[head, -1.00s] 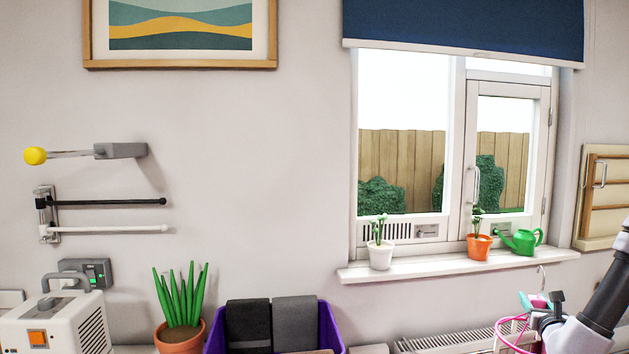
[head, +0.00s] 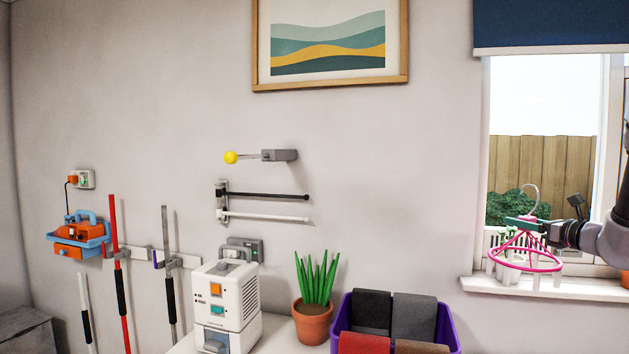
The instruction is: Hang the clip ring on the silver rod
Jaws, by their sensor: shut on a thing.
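The pink clip ring (head: 527,262) hangs from my gripper (head: 545,228) at the right of the head view, in front of the window. Its pale hook stands upright above the jaws, and pale clips hang around the hoop. My gripper is shut on the green part at the ring's top. The silver rod (head: 250,156) sticks out to the left from a grey wall mount (head: 280,155) and ends in a yellow ball (head: 231,157). It is bare and well to the left of the gripper. Below it are a black rod (head: 268,195) and a white rod (head: 268,217).
A white machine (head: 228,300), a potted plant (head: 313,290) and a purple bin of cloths (head: 440,325) stand below the rods. A framed picture (head: 330,84) hangs above. The window sill (head: 545,290) is at the right. The wall between rods and window is clear.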

